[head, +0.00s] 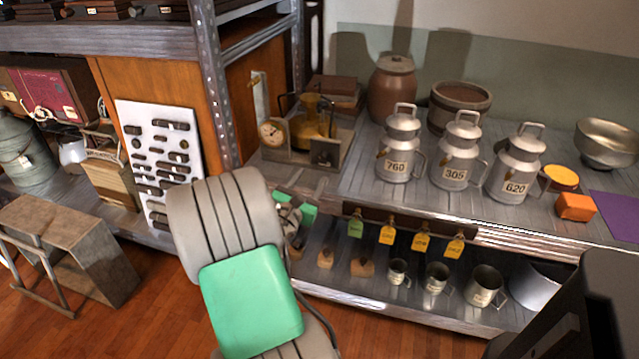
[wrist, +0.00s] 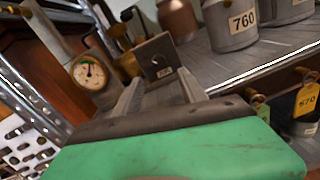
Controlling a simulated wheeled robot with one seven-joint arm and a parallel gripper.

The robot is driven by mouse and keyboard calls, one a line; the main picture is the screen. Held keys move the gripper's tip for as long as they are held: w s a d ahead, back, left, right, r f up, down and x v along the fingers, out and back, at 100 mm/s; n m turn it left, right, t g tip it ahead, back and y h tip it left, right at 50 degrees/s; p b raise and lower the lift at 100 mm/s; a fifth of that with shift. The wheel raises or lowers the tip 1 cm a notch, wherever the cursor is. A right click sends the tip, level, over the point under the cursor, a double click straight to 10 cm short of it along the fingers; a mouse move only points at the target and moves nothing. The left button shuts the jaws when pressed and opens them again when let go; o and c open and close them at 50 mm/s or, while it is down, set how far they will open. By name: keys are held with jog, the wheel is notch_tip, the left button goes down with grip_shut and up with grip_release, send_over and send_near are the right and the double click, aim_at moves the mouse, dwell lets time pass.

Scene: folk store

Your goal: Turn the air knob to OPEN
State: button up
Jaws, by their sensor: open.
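A grey box with a small dark round knob (wrist: 158,61) on its face stands ahead of my gripper in the wrist view. A small label sits below the knob, too small to read. In the head view the box (head: 325,153) shows dark, at the front of a tray beside a brass vessel (head: 313,118). A round dial gauge (wrist: 90,73) with one needle is left of the box; it also shows in the head view (head: 271,133). My gripper (wrist: 160,92) is open and empty, its two fingers pointing toward the box, apart from the knob. My arm mostly hides it in the head view.
Metal cans numbered 760 (head: 396,166), 305 (head: 455,174) and 620 (head: 515,188) stand right of the tray on the counter. Yellow and green tags hang below the counter edge. A metal shelf post (head: 215,85) rises at left.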

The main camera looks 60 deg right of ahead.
aim_at(322, 159)
jog(key=d, duration=0.7)
jog(key=shift+w+d+r, duration=0.2)
jog(key=shift+w+d, duration=0.15)
jog(key=shift+w, duration=0.05)
grip_shut()
